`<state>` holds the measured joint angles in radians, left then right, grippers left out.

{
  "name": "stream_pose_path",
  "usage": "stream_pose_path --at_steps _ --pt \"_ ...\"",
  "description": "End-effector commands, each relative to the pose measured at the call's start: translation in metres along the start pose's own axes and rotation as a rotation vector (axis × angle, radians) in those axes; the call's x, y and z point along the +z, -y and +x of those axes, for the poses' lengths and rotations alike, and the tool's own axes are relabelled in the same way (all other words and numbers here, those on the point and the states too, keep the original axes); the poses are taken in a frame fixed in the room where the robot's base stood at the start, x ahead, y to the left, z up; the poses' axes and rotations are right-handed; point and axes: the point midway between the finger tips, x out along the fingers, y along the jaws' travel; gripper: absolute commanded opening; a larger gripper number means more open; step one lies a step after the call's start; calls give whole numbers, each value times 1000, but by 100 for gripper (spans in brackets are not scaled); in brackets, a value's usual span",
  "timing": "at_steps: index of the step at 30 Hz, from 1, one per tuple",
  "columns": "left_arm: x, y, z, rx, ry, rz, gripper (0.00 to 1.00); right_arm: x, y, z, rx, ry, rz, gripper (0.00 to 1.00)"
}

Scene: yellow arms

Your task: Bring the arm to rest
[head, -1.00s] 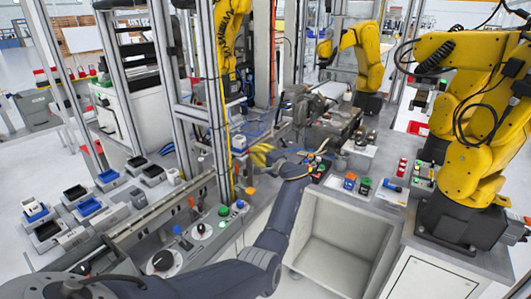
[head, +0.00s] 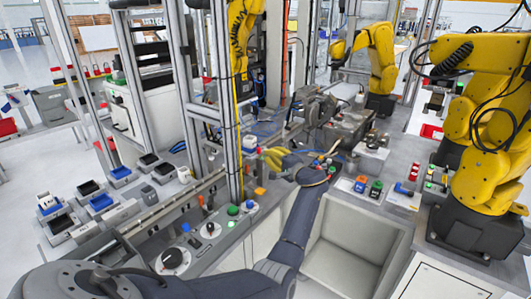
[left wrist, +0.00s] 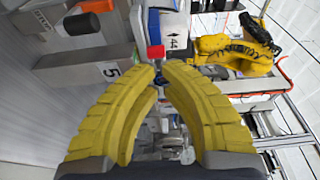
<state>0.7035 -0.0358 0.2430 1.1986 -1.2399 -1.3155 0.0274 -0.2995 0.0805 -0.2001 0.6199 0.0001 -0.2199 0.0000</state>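My left arm reaches from the lower left of the head view across the front of the bench. My left gripper (head: 266,158) has yellow ribbed fingers and points toward the machine area, above the bench between the knob panel and the vise-like machine. In the left wrist view, the curved fingers of the left gripper (left wrist: 161,68) bow outward and their tips come almost together. No object shows held between them. My right gripper is not in either current view.
A knob panel (head: 209,230) lies left of my forearm. Small trays (head: 101,202) stand further left. A grey open bin (head: 345,262) is right of the forearm. Yellow robot arms (head: 481,125) stand at right and back. A metal post (head: 226,110) rises near the gripper.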

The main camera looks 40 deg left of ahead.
Motion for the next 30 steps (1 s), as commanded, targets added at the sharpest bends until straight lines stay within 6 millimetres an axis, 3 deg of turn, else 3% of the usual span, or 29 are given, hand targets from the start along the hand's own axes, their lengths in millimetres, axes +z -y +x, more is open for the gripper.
stream_pose_path --at_steps 9,16,19,23,27,30 --pt "-2 -2 -32 2 -5 2 0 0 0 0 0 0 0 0" --pt "-5 -2 -38 3 -17 -4 0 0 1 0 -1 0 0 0" --pt "-19 -8 -40 31 -77 -43 0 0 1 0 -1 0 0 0" --pt "-65 -46 -54 150 -249 -132 0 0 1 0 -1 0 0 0" --pt "-110 -116 -88 321 -446 -212 0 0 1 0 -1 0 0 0" --pt "-120 -174 -116 437 -541 -244 0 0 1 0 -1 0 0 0"
